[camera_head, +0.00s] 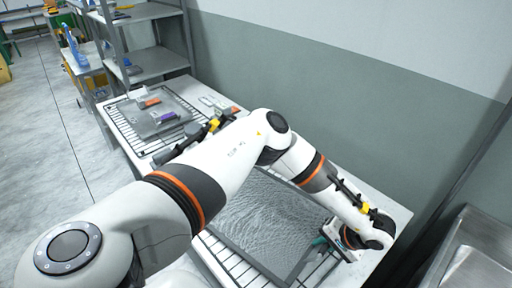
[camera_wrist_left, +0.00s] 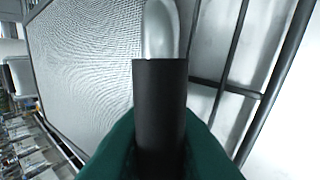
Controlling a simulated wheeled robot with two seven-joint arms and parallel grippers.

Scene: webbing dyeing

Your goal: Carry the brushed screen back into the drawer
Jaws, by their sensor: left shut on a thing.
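The screen (camera_head: 262,217), a grey mesh sheet in a dark frame, lies flat or nearly so at the near end of the table. Its mesh also shows on the left of the left wrist view (camera_wrist_left: 80,60). My forearm covers the screen's far left part. I cannot tell whether the screen is lifted clear. My right gripper is not in view.
A black wire rack (camera_head: 216,256) shows under and beside the screen. Another rack (camera_head: 117,122) farther back bears a grey sheet (camera_head: 158,117) with small orange and purple items. The wall runs close along the right; a metal basin (camera_head: 478,262) stands at the lower right.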

